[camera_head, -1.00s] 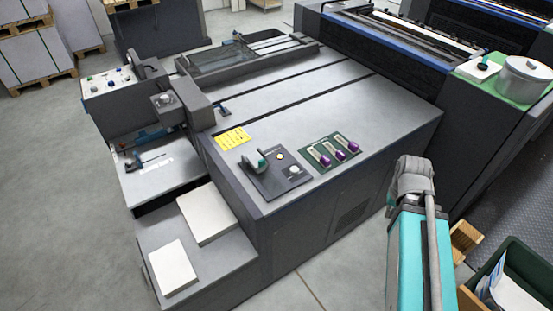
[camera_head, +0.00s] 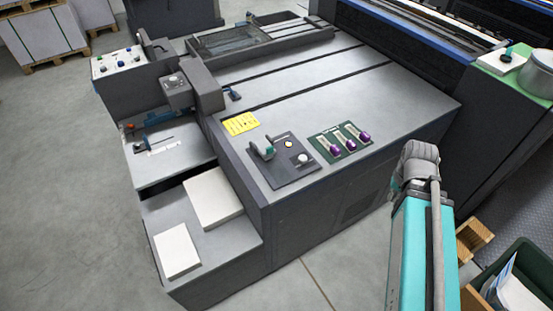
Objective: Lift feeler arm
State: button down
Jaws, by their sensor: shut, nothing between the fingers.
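I cannot tell for certain which part is the feeler arm. A small lever with a teal grip (camera_head: 264,152) stands on a dark control plate (camera_head: 296,178) at the machine's front corner. A thin dark arm-like part (camera_head: 161,140) lies over the light shelf at the left, beside a blue and orange piece (camera_head: 158,118). A dark tab with a teal part (camera_head: 233,94) sticks out by the grey block. My teal arm link rises at the lower right, apart from these parts. My gripper's fingers do not show.
The machine's grey top (camera_head: 400,95) is broad, with purple-tipped levers on a green plate (camera_head: 343,142). White paper stacks (camera_head: 213,198) lie on the low step. A button box (camera_head: 120,62) stands at the left. A green bin (camera_head: 520,262) is at lower right.

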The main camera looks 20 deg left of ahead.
jog(key=w+a+f+m+t+y+b, duration=0.2)
jog(key=w+a+f+m+b, duration=0.25)
jog(key=a, duration=0.35)
jog(key=m+t+y+b, duration=0.6)
jog(key=m+y+b, duration=0.2)
jog(key=m+b, duration=1.15)
send_near(273, 155)
jog(key=s+d, duration=0.2)
jog(key=d, duration=0.1)
jog(key=shift+a+r+m+t+y+b, duration=0.1)
jog(key=shift+a+m+t+y+b, duration=0.2)
jog(key=shift+a+m+t+b, duration=0.4)
jog(key=b+x, duration=0.1)
jog(key=x, duration=0.4)
jog(key=b+x, duration=0.2)
jog(key=x, duration=0.2)
jog(key=shift+w+a+f, duration=0.15)
jog(key=shift+a+f, duration=0.1)
jog(key=shift+f, duration=0.1)
jog(key=shift+a, duration=0.1)
